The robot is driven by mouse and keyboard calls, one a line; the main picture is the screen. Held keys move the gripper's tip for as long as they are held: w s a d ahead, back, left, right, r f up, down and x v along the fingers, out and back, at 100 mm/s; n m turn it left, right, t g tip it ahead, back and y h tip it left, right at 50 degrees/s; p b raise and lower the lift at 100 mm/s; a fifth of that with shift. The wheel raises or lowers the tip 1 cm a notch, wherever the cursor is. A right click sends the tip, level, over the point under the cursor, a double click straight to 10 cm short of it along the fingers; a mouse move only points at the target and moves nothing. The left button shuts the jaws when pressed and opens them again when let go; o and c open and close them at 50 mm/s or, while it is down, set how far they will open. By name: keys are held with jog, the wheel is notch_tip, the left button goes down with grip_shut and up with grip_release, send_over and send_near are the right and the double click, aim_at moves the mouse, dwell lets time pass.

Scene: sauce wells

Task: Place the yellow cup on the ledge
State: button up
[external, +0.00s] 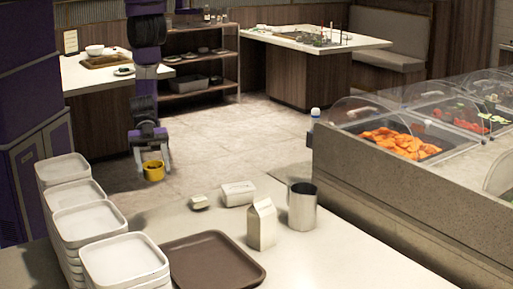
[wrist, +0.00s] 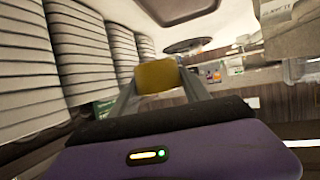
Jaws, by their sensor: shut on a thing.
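The yellow cup (external: 153,172) is held low over the tiled floor, beyond the far left edge of the pale counter. My gripper (external: 150,160) points down and is shut on it. In the wrist view the yellow cup (wrist: 158,76) sits between the two fingers of my gripper (wrist: 160,86). A stone ledge (external: 345,150) runs along the front of the glass-covered food bar at the right, well apart from the cup. The pictures do not tell whether this is the ledge named.
The pale counter (external: 335,255) bears stacked white trays (external: 122,259), a brown tray (external: 212,262), a carton (external: 262,224), a metal pitcher (external: 302,206), a white tub (external: 238,193) and a small block (external: 199,202). A bottle (external: 313,126) stands by the food bar. Open floor (external: 225,140) lies behind.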

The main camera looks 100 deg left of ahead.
notch_tip(320, 180, up, 12)
jog(key=w+a+n+t+y, duration=0.2)
jog(key=w+a, duration=0.3)
jog(key=w, duration=0.3)
jog(key=w+a+n+t+y, duration=0.25)
jog(key=w+a, duration=0.25)
jog(key=w, duration=0.4)
jog(key=n+t+y+b, duration=0.2)
jog(key=n+y, duration=1)
jog(key=y, duration=0.1)
send_over(303, 174)
notch_tip(303, 174, down, 12)
jog(key=shift+h, duration=0.35)
notch_tip(303, 174, down, 21)
jog(key=shift+a+r+b, duration=0.1)
jog(key=shift+b, duration=0.6)
